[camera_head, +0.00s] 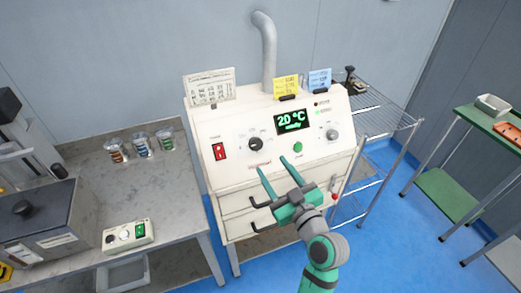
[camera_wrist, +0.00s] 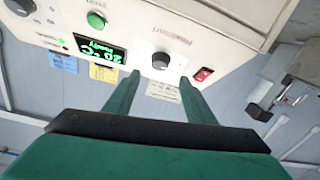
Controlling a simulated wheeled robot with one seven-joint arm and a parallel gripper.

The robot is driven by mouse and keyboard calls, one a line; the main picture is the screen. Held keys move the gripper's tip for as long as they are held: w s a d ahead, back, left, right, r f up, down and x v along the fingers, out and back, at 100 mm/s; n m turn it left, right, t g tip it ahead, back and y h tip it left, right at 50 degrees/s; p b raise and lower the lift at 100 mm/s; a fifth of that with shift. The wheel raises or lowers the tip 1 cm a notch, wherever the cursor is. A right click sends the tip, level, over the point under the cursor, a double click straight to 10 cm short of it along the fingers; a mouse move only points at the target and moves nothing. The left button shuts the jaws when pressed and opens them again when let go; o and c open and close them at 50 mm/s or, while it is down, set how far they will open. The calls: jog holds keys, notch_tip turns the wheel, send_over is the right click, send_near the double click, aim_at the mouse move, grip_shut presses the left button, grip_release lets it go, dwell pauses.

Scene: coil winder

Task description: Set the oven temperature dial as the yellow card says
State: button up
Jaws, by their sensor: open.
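The oven (camera_head: 230,185) is a white cabinet with a sloped control panel. Its large black temperature dial (camera_head: 256,144) is left of the green display (camera_head: 291,122), which reads 20 °C. The dial also shows in the wrist view (camera_wrist: 160,61), beyond and between my fingertips. The yellow card (camera_head: 286,86) stands on the oven's top edge; its writing is too small to read. It also shows in the wrist view (camera_wrist: 103,73). My gripper (camera_head: 273,164) is open and empty in front of the panel, with its fingers apart around no object. I cannot tell whether it touches the panel.
A red switch (camera_head: 219,151), a green button (camera_head: 297,147) and a smaller knob (camera_head: 332,134) flank the dial. A blue card (camera_head: 319,79) and a white chart (camera_head: 209,88) stand on top. A bench (camera_head: 180,190) is left and a wire rack (camera_head: 385,118) right.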

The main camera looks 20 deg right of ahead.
aim_at(258, 146)
jog(key=w, duration=0.6)
jog(key=w+a, duration=0.1)
jog(key=w, duration=0.2)
jog(key=shift+w, duration=0.15)
jog(key=c, duration=1)
